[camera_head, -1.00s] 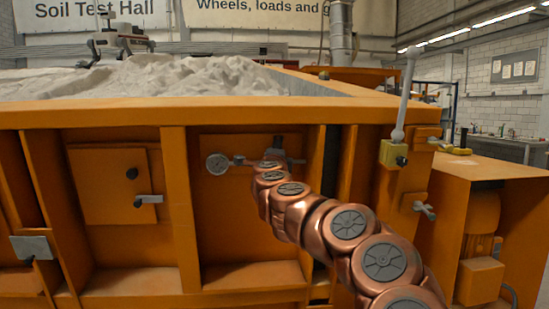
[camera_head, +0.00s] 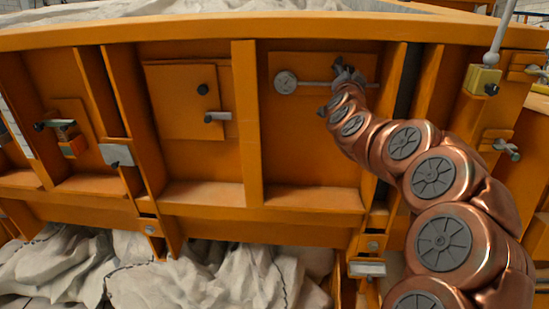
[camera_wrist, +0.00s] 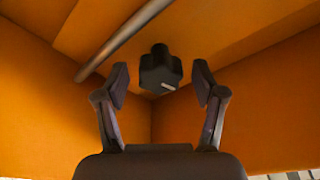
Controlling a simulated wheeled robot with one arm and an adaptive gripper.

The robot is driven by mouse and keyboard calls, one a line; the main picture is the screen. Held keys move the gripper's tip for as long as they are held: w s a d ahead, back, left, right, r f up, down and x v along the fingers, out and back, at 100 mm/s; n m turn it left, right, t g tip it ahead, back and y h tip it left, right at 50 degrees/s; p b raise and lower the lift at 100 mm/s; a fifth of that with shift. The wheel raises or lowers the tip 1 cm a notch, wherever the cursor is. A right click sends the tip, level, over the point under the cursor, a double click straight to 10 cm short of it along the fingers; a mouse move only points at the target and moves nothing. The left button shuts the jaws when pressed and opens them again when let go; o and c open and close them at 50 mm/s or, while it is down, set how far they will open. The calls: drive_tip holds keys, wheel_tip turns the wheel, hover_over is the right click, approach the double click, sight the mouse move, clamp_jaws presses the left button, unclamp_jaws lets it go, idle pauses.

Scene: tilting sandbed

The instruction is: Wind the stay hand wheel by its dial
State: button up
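The dial (camera_head: 285,82) is a round, pale-faced gauge on the orange panel, at the left end of a thin metal rod (camera_head: 318,84). A small dark lobed hand wheel (camera_wrist: 160,70) with a pale mark shows in the wrist view. My gripper (camera_wrist: 161,78) is open, one finger on each side of the wheel, with a visible gap on both sides. In the head view my gripper (camera_head: 346,72) is by the right end of the rod, where it and my wrist hide most of the wheel. The dial's reading is too small to tell.
Left of the dial is an orange hatch (camera_head: 185,100) with a dark knob and a grey handle. A lever on a yellow block (camera_head: 482,80) stands to the right. Upright orange ribs (camera_head: 248,125) border the panel. Crumpled pale sheeting (camera_head: 200,270) lies below.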

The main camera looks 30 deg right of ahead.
drive_tip(key=n, duration=0.3)
drive_tip(key=n+t+y+p, duration=0.1)
drive_tip(key=n, duration=0.2)
drive_tip(key=shift+r+t, duration=0.15)
drive_tip(key=shift+t, duration=0.15)
drive_tip(key=n+y+p, duration=0.1)
drive_tip(key=n, duration=0.2)
drive_tip(key=n+t+p, duration=0.1)
drive_tip(key=n+p, duration=0.1)
drive_tip(key=shift+r+n+y, duration=0.15)
drive_tip(key=shift+n+y, duration=0.25)
drive_tip(key=w+f+b+v, duration=0.1)
drive_tip(key=b+v, duration=0.2)
drive_tip(key=v, duration=0.5)
drive_tip(key=w+a+f+n+g+y+p, duration=0.1)
drive_tip(key=a+f+y, duration=0.4)
drive_tip(key=a, duration=0.6)
drive_tip(key=w+a+f+n+g+y+p, duration=0.1)
drive_tip(key=a+f+g+y+p, duration=0.3)
drive_tip(key=a+f, duration=0.5)
drive_tip(key=shift+a+f+n+g+y, duration=0.3)
drive_tip(key=shift+a+f+n+y, duration=0.1)
drive_tip(key=shift+a+n, duration=0.5)
drive_tip(key=shift+w, duration=0.15)
